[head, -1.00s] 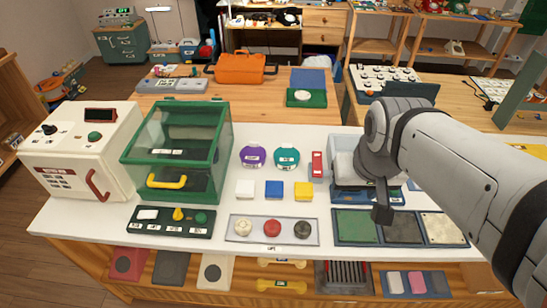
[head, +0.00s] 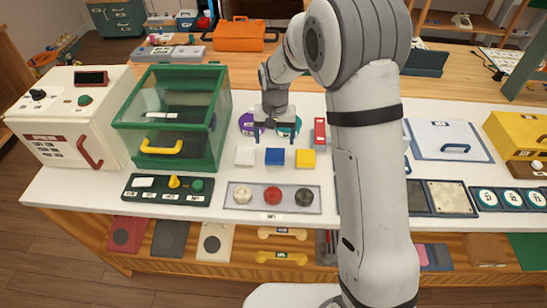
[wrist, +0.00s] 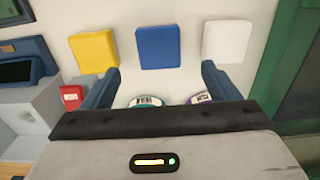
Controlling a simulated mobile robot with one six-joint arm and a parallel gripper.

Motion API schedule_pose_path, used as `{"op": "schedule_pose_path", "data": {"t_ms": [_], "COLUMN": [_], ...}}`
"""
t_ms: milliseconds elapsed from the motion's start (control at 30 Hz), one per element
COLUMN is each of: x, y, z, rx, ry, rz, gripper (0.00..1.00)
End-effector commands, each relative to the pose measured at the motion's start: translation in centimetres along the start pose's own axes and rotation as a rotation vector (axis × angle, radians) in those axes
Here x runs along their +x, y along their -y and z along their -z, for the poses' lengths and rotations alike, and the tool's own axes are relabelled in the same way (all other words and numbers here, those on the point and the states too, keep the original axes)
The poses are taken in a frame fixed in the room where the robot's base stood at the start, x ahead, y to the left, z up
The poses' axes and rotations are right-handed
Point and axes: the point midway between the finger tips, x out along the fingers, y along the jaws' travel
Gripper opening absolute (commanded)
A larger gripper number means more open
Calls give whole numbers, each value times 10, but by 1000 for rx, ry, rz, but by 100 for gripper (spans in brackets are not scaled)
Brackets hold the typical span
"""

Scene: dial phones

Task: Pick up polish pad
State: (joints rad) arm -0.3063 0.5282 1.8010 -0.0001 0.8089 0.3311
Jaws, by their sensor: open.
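Three small square pads lie in a row on the white bench: a white pad (head: 245,156), a blue pad (head: 275,156) and a yellow pad (head: 305,158). I cannot tell from any marking which is the polish pad. In the wrist view the blue pad (wrist: 159,47) lies ahead between the finger directions, with the yellow pad (wrist: 94,52) to its left and the white pad (wrist: 227,41) to its right. My gripper (head: 273,132) is open and empty, above the purple and teal round tins, just behind the blue pad. It partly hides both tins.
A tray (head: 272,208) with cream, red and black round pieces lies in front of the pads. A green glass-sided box (head: 170,122) stands left, and a red block (head: 319,131) stands right of the tins. My arm covers the bench's middle right.

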Motion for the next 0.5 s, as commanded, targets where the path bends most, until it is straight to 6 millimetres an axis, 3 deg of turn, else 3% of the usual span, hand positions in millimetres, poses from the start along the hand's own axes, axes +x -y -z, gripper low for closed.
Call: {"op": "schedule_pose_path", "data": {"t_ms": [500], "x": [64], "y": [-1], "z": [-2], "rx": [0], "ry": [7], "rz": [-2], "gripper": [82]}}
